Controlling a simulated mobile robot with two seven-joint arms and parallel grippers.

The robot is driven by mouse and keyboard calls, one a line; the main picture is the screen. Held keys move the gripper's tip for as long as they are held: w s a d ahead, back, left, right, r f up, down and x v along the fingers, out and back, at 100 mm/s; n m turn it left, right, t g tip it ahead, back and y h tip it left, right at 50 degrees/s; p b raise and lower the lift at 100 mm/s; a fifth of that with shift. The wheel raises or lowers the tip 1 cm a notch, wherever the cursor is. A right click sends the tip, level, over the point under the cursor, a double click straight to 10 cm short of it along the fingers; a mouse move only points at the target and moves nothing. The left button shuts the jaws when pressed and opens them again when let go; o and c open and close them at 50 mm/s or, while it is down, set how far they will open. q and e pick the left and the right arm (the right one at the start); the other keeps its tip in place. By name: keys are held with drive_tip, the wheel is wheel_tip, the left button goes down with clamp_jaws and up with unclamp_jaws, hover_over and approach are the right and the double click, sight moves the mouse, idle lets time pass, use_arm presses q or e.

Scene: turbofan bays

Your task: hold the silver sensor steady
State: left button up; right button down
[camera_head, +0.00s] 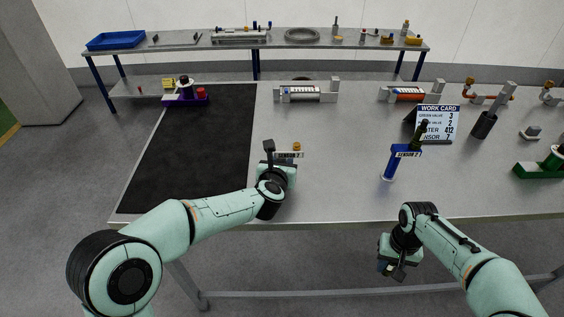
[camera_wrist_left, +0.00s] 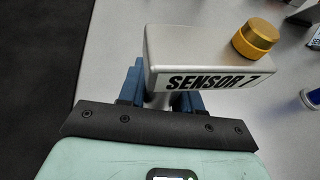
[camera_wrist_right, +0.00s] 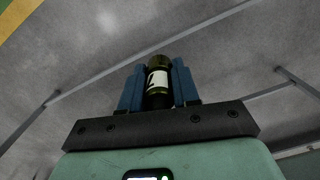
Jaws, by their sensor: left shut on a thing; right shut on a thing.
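The silver sensor (camera_head: 288,155), a flat block with a gold round cap, is at my left gripper (camera_head: 284,164) over the front part of the table. In the left wrist view the silver sensor (camera_wrist_left: 195,52) is held by the two blue fingers (camera_wrist_left: 162,92), its "SENSOR 7" label facing the wrist. The finger contact is partly hidden under the block. My right gripper (camera_head: 388,267) is in front of the table, below its edge.
A black mat (camera_head: 195,150) covers the table's left. A green stand (camera_head: 540,170) is at far right.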

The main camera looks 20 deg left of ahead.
idle(0.4)
use_arm(q)
drive_tip(key=o, duration=1)
drive_tip(key=shift+o, duration=0.2)
drive_tip(key=shift+s, duration=0.1)
